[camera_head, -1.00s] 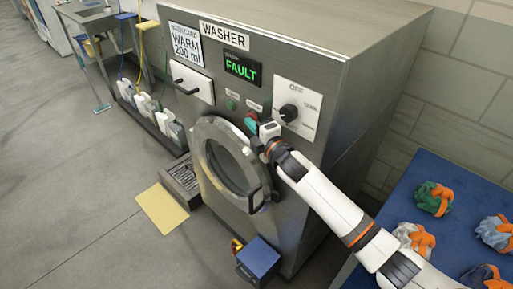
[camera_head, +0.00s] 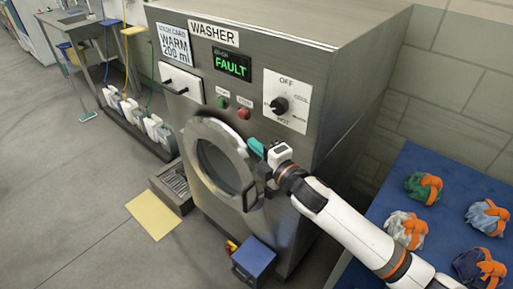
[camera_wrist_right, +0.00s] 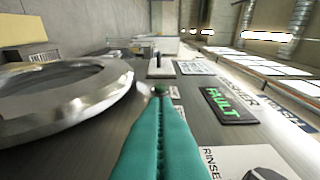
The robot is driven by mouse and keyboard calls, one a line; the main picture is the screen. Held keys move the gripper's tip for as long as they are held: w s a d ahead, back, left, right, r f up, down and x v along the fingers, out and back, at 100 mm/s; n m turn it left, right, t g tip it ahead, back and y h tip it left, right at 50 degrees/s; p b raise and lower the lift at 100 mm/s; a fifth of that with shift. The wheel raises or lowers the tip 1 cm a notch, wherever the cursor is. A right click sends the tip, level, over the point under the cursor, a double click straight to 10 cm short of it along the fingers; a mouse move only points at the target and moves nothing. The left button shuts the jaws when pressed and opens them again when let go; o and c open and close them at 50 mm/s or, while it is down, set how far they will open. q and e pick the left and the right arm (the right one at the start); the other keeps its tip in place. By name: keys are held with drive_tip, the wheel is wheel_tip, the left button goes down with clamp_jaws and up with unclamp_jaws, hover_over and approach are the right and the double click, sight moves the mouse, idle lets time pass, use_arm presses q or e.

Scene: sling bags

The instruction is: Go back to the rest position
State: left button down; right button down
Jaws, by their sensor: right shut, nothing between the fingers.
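The washer (camera_head: 330,120) stands in the middle of the head view, with its round door (camera_head: 222,165) on the front and a green "FAULT" display (camera_head: 232,64). My right gripper (camera_head: 257,148) is in front of the washer, just right of the door ring and below the red button (camera_head: 243,114). Its teal fingers (camera_wrist_right: 160,140) are together and empty, and in the right wrist view they point along the panel toward a green button (camera_wrist_right: 160,90). I cannot tell whether they touch the panel. My left gripper is not in view.
A blue table (camera_head: 395,175) with several sling bags, one being green and orange (camera_head: 423,187), stands at the right. A blue box (camera_head: 254,260) lies on the floor below the door. A yellow mat (camera_head: 153,215) and white jugs (camera_head: 130,112) are at the left, where the floor is open.

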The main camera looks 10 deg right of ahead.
idle(0.4)
drive_tip(key=d+f+m+g+h, duration=0.1)
drive_tip(key=d+f+m+h, duration=0.15)
drive_tip(key=f, duration=0.65)
drive_tip(key=d+f+m+g+h, duration=0.1)
drive_tip(key=d+f+m, duration=0.25)
drive_tip(key=f, duration=0.55)
drive_tip(key=s+d+f+m+g+h, duration=0.1)
drive_tip(key=s+d+f+m, duration=0.15)
drive_tip(key=f, duration=0.45)
drive_tip(key=s+d+f+m+g+h, duration=0.1)
drive_tip(key=s+f+m+g, duration=0.1)
drive_tip(key=s+f, duration=0.35)
drive_tip(key=s+d+f+m+g+h, duration=0.1)
drive_tip(key=s+d+f+m, duration=0.1)
drive_tip(key=f, duration=0.7)
drive_tip(key=s+d+f+m+g+h, duration=0.1)
drive_tip(key=s+d+f+m+g, duration=0.15)
drive_tip(key=s+f, duration=0.65)
drive_tip(key=s+d+f+m+g, duration=0.1)
drive_tip(key=s+f+m+g, duration=0.15)
drive_tip(key=s+f, duration=0.65)
drive_tip(key=s+f+m+g, duration=0.3)
drive_tip(key=s+g, duration=0.1)
drive_tip(key=s, duration=1.9)
drive_tip(key=shift+s+a+h, duration=0.15)
drive_tip(key=shift+a+h, duration=0.05)
drive_tip(key=shift+h, duration=0.15)
drive_tip(key=shift+m, duration=0.25)
